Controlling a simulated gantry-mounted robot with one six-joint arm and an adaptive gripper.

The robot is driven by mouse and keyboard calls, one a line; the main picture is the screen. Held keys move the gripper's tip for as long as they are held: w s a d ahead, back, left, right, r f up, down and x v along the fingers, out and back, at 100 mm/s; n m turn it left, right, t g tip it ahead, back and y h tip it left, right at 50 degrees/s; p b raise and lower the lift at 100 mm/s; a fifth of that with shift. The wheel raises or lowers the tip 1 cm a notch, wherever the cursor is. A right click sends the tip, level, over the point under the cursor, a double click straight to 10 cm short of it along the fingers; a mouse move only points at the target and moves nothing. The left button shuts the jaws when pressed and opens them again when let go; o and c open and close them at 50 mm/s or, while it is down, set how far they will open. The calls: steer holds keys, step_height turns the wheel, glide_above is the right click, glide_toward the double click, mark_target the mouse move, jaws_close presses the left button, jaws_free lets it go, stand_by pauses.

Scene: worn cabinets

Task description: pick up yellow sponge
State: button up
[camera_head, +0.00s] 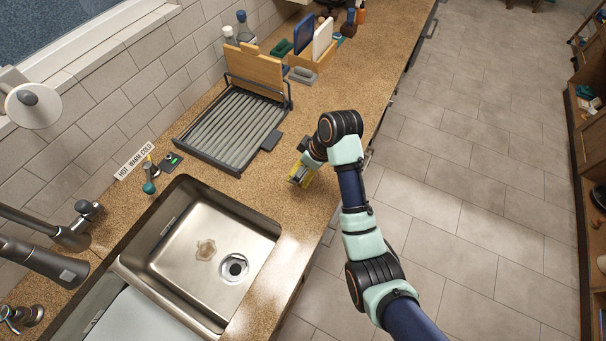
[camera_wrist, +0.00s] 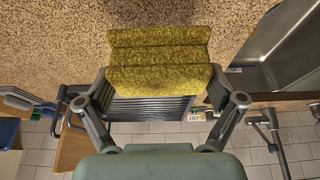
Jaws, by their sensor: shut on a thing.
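The yellow sponge (camera_wrist: 160,58) is a ridged block between the two fingers of my gripper in the wrist view. My gripper (camera_wrist: 160,92) is shut on it, with a finger at each side. In the head view the sponge (camera_head: 299,175) shows as a small yellow patch at the end of my arm, over the counter to the right of the drying rack. My gripper (camera_head: 303,165) is partly hidden there by my arm. I cannot tell whether the sponge touches the counter.
A steel sink (camera_head: 205,255) lies to the lower left in the head view. A drying rack (camera_head: 233,128) with a wooden board (camera_head: 254,70) stands behind it. A wooden holder (camera_head: 316,58) with boards is at the back. The speckled counter (camera_head: 345,80) between has free room.

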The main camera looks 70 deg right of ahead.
step_height(320, 180, up, 14)
steer(key=p, duration=0.7)
steer(key=shift+f, duration=0.15)
